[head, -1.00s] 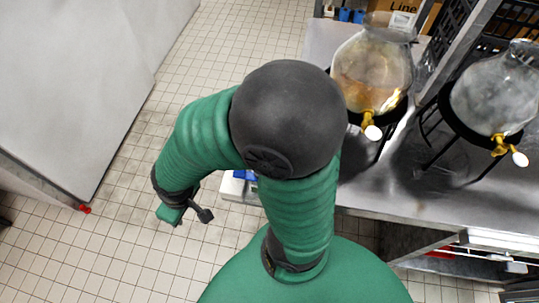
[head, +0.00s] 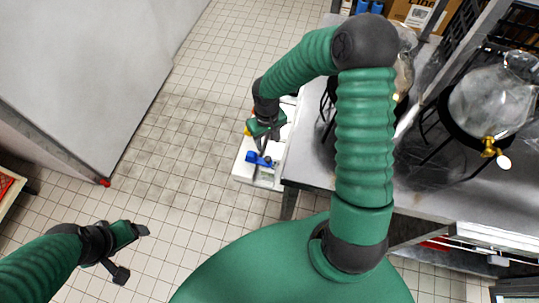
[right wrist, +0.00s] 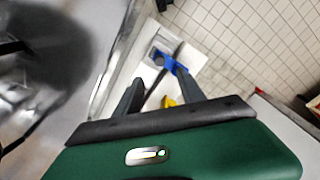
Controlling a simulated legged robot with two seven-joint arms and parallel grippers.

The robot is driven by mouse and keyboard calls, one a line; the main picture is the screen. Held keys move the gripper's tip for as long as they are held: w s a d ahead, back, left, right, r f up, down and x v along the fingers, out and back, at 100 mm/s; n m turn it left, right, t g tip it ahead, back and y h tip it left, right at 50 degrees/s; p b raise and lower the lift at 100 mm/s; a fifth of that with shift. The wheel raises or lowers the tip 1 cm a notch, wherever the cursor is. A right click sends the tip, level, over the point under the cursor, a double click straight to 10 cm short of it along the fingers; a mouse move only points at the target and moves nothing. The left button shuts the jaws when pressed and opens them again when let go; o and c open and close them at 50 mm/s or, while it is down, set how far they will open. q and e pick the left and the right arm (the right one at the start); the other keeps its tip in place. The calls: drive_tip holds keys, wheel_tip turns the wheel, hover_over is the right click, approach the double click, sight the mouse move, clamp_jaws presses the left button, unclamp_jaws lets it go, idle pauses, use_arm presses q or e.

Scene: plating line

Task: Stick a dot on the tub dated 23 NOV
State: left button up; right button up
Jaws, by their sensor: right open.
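My right gripper (head: 264,146) is open above a white tray-like unit (head: 243,172) at the left end of the steel counter. In the right wrist view its two fingers (right wrist: 160,80) are spread with nothing held. A blue piece (head: 259,159) on the white unit lies beyond the fingertips, and it also shows in the right wrist view (right wrist: 168,63). A yellow piece (right wrist: 168,102) shows between the fingers. My left gripper (head: 130,252) is open and empty over the floor at lower left. No tub, date label or dot can be made out.
The steel counter (head: 440,195) on the right carries glass dispensers (head: 490,100) on black stands. A cardboard box (head: 425,14) and a black crate stand behind. A large grey cabinet (head: 90,80) is at the left. Tiled floor lies free between.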

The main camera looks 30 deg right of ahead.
hover_over(268, 158)
drive_tip(key=a, duration=0.1)
wheel_tip(268, 158, down, 8)
drive_tip(key=shift+r+b, duration=0.2)
drive_tip(key=shift+b, duration=0.1)
drive_tip(key=f, duration=0.1)
drive_tip(key=d+f, duration=0.1)
drive_tip(key=f, duration=0.1)
drive_tip(key=d+f, duration=0.1)
drive_tip(key=f, duration=0.1)
drive_tip(key=shift+a+r, duration=0.15)
drive_tip(key=shift+a, duration=0.65)
drive_tip(key=shift+c, duration=3.7)
drive_tip(key=shift+d, duration=0.45)
clamp_jaws()
use_arm(q)
drive_tip(key=shift+w+a+f, duration=0.15)
drive_tip(key=shift+f, duration=0.25)
drive_tip(key=shift+w+a+f, duration=0.1)
drive_tip(key=shift+f, duration=0.25)
use_arm(e)
drive_tip(key=shift+a, duration=0.25)
use_arm(q)
drive_tip(key=shift+d, duration=0.1)
